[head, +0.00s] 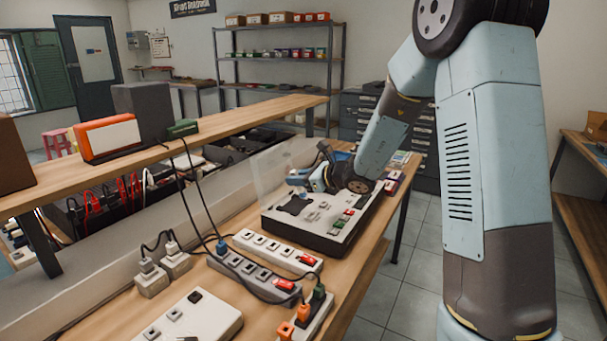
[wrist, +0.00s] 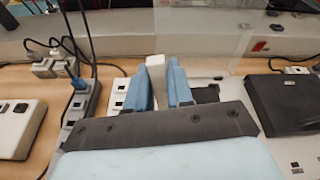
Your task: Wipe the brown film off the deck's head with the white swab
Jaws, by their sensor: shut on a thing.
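The deck (head: 318,238) is a low dark box with a pale top panel, small keys and a clear lid raised at its back. My gripper (head: 298,184) is over the deck's back left part, near a dark recess (head: 291,206). In the wrist view, my gripper's blue fingers (wrist: 160,82) are shut on the white swab (wrist: 156,75), whose upright pale end shows between them. A dark recess (wrist: 207,93) lies just right of the fingers. The deck's head and any brown film on it cannot be made out. I cannot tell whether the swab touches the deck.
Power strips (head: 255,275) with cables and plugs lie left and in front of the deck. A raised shelf (head: 220,118) runs along the bench's back, with an orange-and-white box (head: 108,136) on it. The clear lid (head: 283,165) stands close behind my gripper. Floor is free right of the bench.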

